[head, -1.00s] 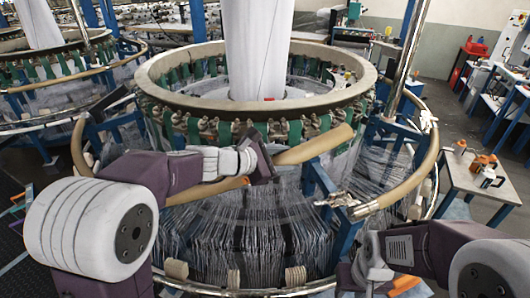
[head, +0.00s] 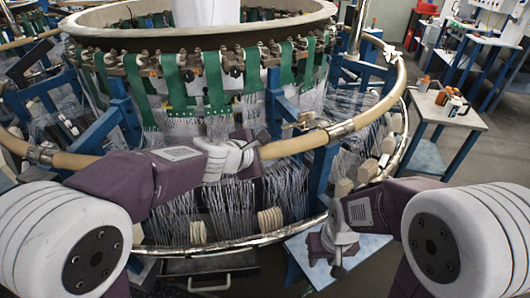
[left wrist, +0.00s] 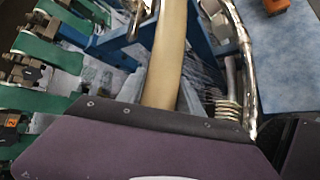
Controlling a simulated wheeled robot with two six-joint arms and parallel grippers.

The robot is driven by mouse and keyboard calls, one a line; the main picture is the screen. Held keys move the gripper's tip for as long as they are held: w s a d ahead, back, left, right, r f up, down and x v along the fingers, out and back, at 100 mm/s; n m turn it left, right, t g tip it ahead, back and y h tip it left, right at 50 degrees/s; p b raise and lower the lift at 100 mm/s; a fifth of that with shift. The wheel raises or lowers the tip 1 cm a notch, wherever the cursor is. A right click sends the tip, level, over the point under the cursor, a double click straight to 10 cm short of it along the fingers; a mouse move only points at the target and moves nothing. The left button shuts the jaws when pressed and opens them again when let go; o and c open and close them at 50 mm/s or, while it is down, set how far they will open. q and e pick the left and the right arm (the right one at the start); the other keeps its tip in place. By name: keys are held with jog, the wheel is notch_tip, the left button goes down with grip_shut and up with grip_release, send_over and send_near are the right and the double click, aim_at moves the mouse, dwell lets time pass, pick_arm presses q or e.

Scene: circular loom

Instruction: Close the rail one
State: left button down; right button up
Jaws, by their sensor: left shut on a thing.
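The tan rail (head: 292,146) curves around the front of the circular loom. My left gripper (head: 258,150) is shut on this front rail section, and the rail runs out past its jaws in the left wrist view (left wrist: 166,60). To the right, the held section lines up with a metal sleeve (head: 341,130), where the rail continues (head: 385,100). I cannot tell whether the ends fully meet there. A metal latch (head: 305,121) sits just above the rail. My right gripper (head: 333,243) is low at the right, away from the rail; its jaw opening is unclear.
Blue posts (head: 325,165) and a lower metal rim (head: 255,238) with spools (head: 270,220) lie around the held rail. White threads hang behind it. A blue-topped surface (head: 365,248) lies near my right gripper.

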pick_arm(q)
jog(key=shift+s+f, duration=0.15)
jog(key=shift+f, duration=0.55)
pick_arm(e)
jog(key=shift+f, duration=0.15)
pick_arm(q)
jog(key=c, duration=1.2)
grip_release()
jog(key=o, duration=0.4)
jog(key=shift+f, duration=0.1)
pick_arm(e)
jog(key=shift+f, duration=0.1)
pick_arm(q)
jog(key=shift+o, duration=0.2)
jog(key=shift+w, duration=0.3)
pick_arm(e)
jog(key=shift+w+d, duration=0.1)
jog(key=shift+w, duration=0.05)
pick_arm(q)
jog(key=shift+s+a+r, duration=0.1)
jog(key=shift+s+r, duration=0.05)
jog(key=shift+r, duration=0.25)
pick_arm(e)
notch_tip(320, 180, up, 3)
jog(key=p, duration=0.3)
jog(key=shift+r, duration=0.2)
pick_arm(q)
jog(key=v, duration=0.8)
jog(key=shift+s, duration=0.15)
